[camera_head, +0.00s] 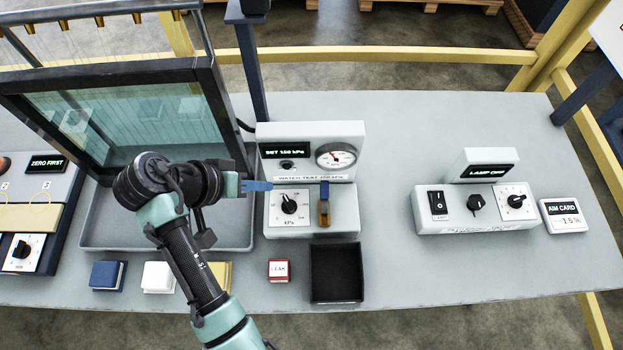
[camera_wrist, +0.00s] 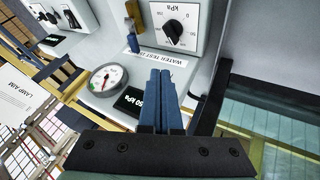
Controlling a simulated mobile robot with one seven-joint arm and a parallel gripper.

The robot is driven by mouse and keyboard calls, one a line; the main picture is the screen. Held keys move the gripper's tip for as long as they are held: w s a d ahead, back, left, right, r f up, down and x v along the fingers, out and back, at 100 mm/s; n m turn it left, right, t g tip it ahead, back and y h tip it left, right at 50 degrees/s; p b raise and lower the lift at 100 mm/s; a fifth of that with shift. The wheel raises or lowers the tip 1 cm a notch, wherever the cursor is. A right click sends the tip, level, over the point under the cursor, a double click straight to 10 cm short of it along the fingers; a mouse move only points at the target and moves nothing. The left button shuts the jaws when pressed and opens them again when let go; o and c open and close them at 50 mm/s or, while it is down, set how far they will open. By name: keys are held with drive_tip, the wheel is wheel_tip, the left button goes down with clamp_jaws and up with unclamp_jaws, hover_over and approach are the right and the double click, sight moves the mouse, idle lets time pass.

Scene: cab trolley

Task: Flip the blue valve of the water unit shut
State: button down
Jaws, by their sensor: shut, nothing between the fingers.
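The water unit (camera_head: 350,135) is a grey box with a display reading "SET 150 kPa", a round gauge (camera_head: 336,155) and a kPa dial (camera_head: 289,204). Its blue valve (camera_head: 324,190) has a blue lever above a brass body (camera_head: 323,214), on the lower face right of the dial. My gripper (camera_head: 258,186) is shut and empty at the unit's left side, its blue fingers pointing right, apart from the valve. In the wrist view the shut fingers (camera_wrist: 161,73) point towards the unit, with the blue lever (camera_wrist: 132,43) beyond them to the left and the dial (camera_wrist: 174,27) beyond.
A black open bin (camera_head: 337,273) and a red LEAK block (camera_head: 279,270) stand in front of the unit. A framed glass pane (camera_head: 120,115) over a grey tray (camera_head: 150,235) is at left. The lamp unit (camera_head: 475,208) stands at right, with clear table between it and the water unit.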

sight(327, 185)
drive_tip(key=x, duration=0.9)
drive_tip(key=shift+w+d+f+p, duration=0.1)
drive_tip(key=shift+d+f+p, duration=0.1)
drive_tip(key=shift+p, duration=0.2)
drive_tip(key=d+p, duration=0.1)
drive_tip(key=d, duration=0.2)
drive_tip(key=shift+d+p, duration=0.15)
drive_tip(key=shift+p, duration=0.15)
drive_tip(key=shift+d+f, duration=0.2)
drive_tip(key=shift+d, duration=0.25)
drive_tip(key=shift+w+d+m+g+b, duration=0.2)
drive_tip(key=shift+m+g+b, duration=0.15)
drive_tip(key=shift+m, duration=0.25)
drive_tip(key=shift+w+d+h, duration=0.1)
drive_tip(key=shift+d+h, duration=0.1)
drive_tip(key=shift+h, duration=0.1)
drive_tip(key=shift+w+d+b, duration=0.15)
drive_tip(key=shift+d, duration=0.4)
drive_tip(key=shift+w+d+b, duration=0.15)
drive_tip(key=shift+w+d, duration=0.05)
drive_tip(key=shift+d, duration=1.1)
